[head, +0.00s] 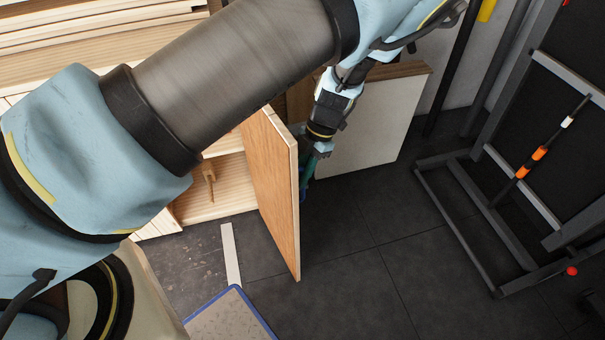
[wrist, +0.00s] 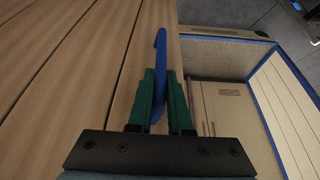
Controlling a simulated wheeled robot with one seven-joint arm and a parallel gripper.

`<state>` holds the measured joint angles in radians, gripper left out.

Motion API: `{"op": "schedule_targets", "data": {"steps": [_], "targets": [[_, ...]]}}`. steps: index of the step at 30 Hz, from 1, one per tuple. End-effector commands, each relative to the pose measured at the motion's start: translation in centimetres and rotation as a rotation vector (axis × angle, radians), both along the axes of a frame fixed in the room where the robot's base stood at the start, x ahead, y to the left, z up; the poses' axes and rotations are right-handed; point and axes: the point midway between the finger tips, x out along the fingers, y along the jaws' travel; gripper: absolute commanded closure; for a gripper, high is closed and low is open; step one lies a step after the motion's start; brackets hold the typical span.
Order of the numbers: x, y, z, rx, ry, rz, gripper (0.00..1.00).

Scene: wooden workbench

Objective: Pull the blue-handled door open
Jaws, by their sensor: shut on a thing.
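The wooden door (head: 272,180) stands swung out from the workbench cabinet, with a gap into the cabinet at its left in the head view. In the wrist view, the door's planked face (wrist: 75,70) fills the left side. The blue handle (wrist: 160,52) runs up between the green fingers of my gripper (wrist: 160,88), which is shut on it. In the head view, my gripper (head: 310,170) is at the door's right face, and the door edge partly hides the fingers and handle.
Inside the cabinet is a shelf with a small wooden peg-like object (head: 209,183). A blue-edged box (head: 232,312) stands on the floor at the front. A pale panel (head: 365,125) leans behind my gripper. A black metal rack (head: 480,200) stands at the right. Dark floor tiles are clear between.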

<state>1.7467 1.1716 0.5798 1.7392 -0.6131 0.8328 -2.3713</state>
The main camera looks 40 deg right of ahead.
Motion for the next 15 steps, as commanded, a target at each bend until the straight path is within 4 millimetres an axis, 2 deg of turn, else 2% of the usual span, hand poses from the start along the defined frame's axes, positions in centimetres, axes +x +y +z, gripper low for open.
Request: {"op": "schedule_targets", "data": {"steps": [5, 6, 13, 15], "targets": [[-0.09, -0.03, -0.06, -0.001, 0.001, -0.001, 1.0], [-0.09, -0.03, -0.06, -0.001, 0.001, -0.001, 0.79], [-0.04, -0.02, -0.03, -0.001, 0.0, -0.001, 0.53], [-0.03, -0.02, -0.03, -0.001, 0.0, 0.0, 0.53]]}}
